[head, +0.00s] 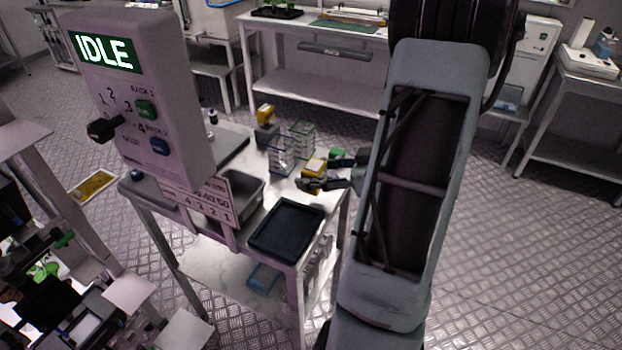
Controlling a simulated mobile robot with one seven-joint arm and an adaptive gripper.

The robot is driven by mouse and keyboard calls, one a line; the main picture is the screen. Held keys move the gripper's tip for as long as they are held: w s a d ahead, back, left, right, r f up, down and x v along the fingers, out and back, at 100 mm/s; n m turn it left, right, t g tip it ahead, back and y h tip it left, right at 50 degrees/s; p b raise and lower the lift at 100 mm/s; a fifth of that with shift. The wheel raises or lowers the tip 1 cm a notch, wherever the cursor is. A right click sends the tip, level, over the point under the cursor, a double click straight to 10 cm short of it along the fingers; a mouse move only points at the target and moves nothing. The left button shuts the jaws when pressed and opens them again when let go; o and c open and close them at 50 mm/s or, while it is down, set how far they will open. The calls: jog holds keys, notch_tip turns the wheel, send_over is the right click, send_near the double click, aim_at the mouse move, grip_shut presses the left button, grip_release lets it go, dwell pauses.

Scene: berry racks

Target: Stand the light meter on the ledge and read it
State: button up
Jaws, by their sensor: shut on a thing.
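My gripper (337,171) reaches in from the right over the small table. It is shut on a small yellow device (314,166), which looks like the light meter; its display cannot be read at this size. The fingers hide part of it, and I cannot tell whether it touches the table top. A second yellow object (265,114) sits on a grey block at the table's back. I cannot pick out the ledge with certainty; a rack (62,215) with small shelves stands at the left.
A control box (140,85) reading IDLE rises over the table's left side. The table holds a black tray (286,228), a grey bin (243,190), clear containers (281,156) and a green item (338,154).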

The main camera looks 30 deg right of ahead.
jog(key=s+r, duration=0.1)
jog(key=r, duration=0.1)
jog(key=s+r, duration=0.2)
jog(key=shift+a+p, duration=0.15)
jog(key=shift+p, duration=0.2)
send_near(307, 168)
jog(key=s+a+r, duration=0.1)
jog(key=s+a, duration=0.3)
jog(key=shift+s+a+r+p, duration=0.3)
jog(key=shift+a+p, duration=0.05)
jog(key=shift+p, duration=0.05)
